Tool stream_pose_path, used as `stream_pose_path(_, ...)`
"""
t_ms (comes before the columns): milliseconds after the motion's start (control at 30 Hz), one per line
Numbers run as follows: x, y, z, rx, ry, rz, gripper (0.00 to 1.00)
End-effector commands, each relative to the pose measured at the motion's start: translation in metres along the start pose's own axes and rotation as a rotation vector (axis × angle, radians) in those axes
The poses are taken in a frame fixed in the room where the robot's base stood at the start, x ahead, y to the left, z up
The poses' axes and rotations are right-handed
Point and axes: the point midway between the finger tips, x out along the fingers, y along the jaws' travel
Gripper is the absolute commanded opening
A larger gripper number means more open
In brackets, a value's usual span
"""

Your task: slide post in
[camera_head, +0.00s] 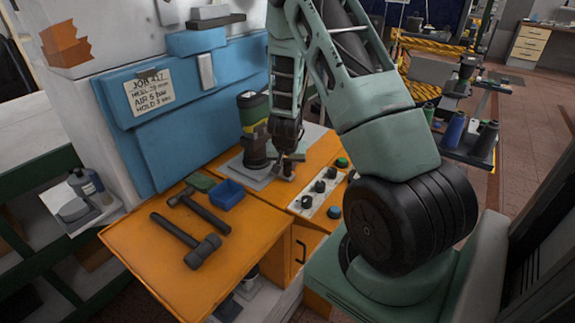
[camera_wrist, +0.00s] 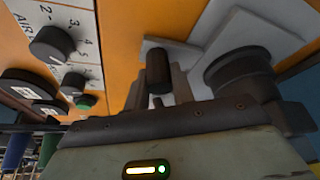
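A dark upright fixture with a green and yellow top (camera_head: 253,115) stands on a grey plate on the orange bench. Its dark round base (camera_wrist: 240,74) shows at the right of the wrist view. My gripper (camera_head: 288,155) points down just right of this fixture, close to the bench top. A short dark cylindrical post (camera_wrist: 158,72) stands over a pale plate (camera_wrist: 188,52), just beyond my gripper body. Grey pieces beside the post may be my fingers or part of the fixture. The fingertips are not clear, so I cannot tell whether they grip the post.
A control panel (camera_head: 318,194) with dark knobs and a green button lies right of my gripper. Two hammers (camera_head: 186,240) and a blue tray (camera_head: 226,194) lie on the bench to the left. A blue panel (camera_head: 180,130) stands behind; the bench's front-left corner is clear.

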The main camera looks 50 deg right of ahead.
Motion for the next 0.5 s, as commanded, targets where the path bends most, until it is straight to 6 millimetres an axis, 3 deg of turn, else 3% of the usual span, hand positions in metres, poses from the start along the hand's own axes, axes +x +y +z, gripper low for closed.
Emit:
stream_pose_path(267,0.004,0.006,-0.009,0.002,0.002,0.001,0.00)
stream_pose_path(500,0.019,0.029,-0.045,0.006,0.008,0.004,0.00)
